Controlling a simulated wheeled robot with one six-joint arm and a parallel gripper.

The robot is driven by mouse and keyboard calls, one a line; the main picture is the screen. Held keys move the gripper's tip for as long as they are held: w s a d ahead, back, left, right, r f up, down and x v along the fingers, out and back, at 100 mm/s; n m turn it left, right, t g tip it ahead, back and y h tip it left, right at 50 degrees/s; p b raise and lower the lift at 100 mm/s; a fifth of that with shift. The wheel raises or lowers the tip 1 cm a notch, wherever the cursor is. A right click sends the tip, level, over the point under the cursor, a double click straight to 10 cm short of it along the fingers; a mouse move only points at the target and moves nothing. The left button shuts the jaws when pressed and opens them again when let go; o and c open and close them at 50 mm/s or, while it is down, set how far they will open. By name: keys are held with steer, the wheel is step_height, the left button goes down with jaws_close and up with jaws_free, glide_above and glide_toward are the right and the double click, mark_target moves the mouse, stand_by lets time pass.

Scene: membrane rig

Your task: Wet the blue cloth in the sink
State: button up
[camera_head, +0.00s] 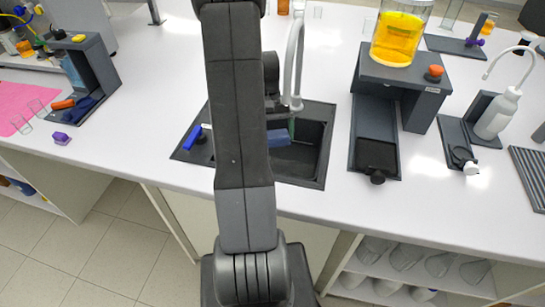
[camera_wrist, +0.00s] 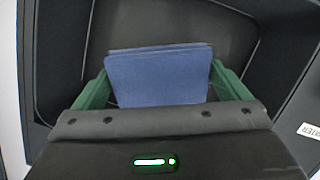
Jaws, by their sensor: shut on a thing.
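The blue cloth (camera_wrist: 157,74) is a flat, folded-looking rectangle between the green fingers of my gripper (camera_wrist: 160,88) in the wrist view. My gripper is shut on it. The dark sink (camera_head: 300,165) is in the middle of the bench in the head view, and its basin (camera_wrist: 235,30) lies beyond the cloth in the wrist view. A bit of the cloth (camera_head: 278,138) shows beside my arm, over the sink. My arm hides much of the sink. A grey curved faucet (camera_head: 294,60) stands behind it. I cannot tell whether water runs or whether the cloth touches the basin.
A blue-handled part (camera_head: 192,137) sits at the sink's left rim. Right of the sink is a dark stand (camera_head: 400,85) bearing a beaker of yellow liquid (camera_head: 398,38). Further right is a white wash bottle (camera_head: 497,115). A grey rack (camera_head: 92,65) and pink mat (camera_head: 15,105) are left.

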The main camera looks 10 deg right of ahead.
steer(key=shift+r+p, duration=2)
steer(key=shift+r, duration=1.15)
steer(key=shift+r+p, duration=1.4)
steer(key=shift+r, duration=0.55)
